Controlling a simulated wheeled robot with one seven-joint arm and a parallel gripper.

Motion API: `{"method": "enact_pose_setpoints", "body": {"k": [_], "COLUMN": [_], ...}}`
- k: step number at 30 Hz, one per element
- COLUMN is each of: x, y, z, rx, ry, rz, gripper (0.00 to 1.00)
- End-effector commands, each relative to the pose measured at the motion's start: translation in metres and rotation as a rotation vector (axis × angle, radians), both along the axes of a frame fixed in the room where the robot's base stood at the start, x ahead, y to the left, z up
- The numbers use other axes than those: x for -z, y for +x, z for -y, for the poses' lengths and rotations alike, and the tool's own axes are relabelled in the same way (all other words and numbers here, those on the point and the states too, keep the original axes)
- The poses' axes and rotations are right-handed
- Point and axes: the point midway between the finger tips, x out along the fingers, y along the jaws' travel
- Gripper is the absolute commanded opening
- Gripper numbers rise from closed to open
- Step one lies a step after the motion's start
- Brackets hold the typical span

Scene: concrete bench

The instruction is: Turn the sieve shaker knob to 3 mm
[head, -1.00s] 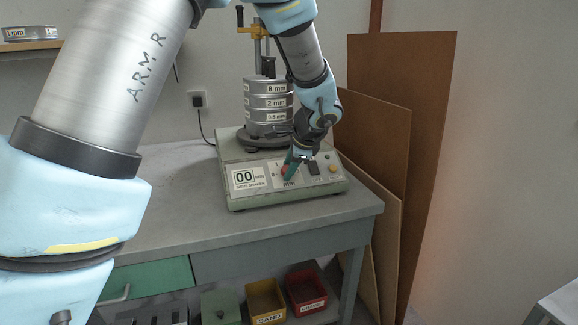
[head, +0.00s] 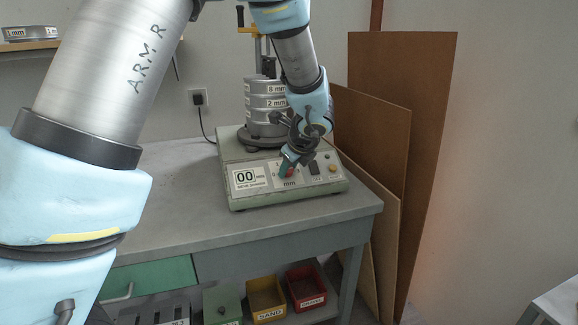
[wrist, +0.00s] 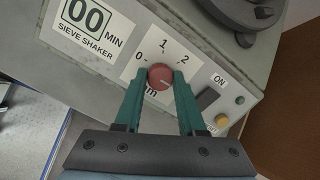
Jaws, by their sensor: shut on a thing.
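The sieve shaker (head: 240,196) is a grey-green box on the bench with a sloped front panel. Its red round knob (wrist: 160,76) sits between the green fingers of my gripper (wrist: 158,84) in the wrist view, one finger on each side. In the head view the knob (head: 289,172) shows beside the fingers of my gripper (head: 284,164). The gripper is shut on the knob. Marks 0, 1 and 2 show around it; any mark further round is hidden by the right finger. A faint pale line on the knob seems to point right, but is hard to read.
Right of the knob are a dark ON switch (wrist: 207,98) and a yellow button (wrist: 222,120), close to the right finger. The display (head: 249,177) reads 00 MIN. The sieve stack (head: 262,105) stands behind the panel. The bench (head: 165,205) is clear on the left.

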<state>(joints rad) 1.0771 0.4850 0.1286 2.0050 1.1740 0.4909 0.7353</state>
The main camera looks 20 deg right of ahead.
Motion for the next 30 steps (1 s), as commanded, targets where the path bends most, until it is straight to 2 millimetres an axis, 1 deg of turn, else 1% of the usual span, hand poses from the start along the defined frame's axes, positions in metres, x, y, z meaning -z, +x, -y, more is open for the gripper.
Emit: {"method": "enact_pose_setpoints", "body": {"k": [7, 20, 21, 28, 30], "x": [-0.0001, 0.0001, 0.0003, 0.0002, 0.0002], "y": [-0.0006, -0.0005, -0.0006, -0.0003, -0.0002], "z": [0.0005, 0.0006, 0.0006, 0.0003, 0.0001], "rx": [0.048, 0.055, 0.055, 0.054, 0.054], "ry": [0.028, 0.033, 0.033, 0.033, 0.033], "rz": [0.003, 0.004, 0.004, 0.003, 0.004], "gripper": [0.0, 0.0, 0.42, 0.67, 0.69]}}
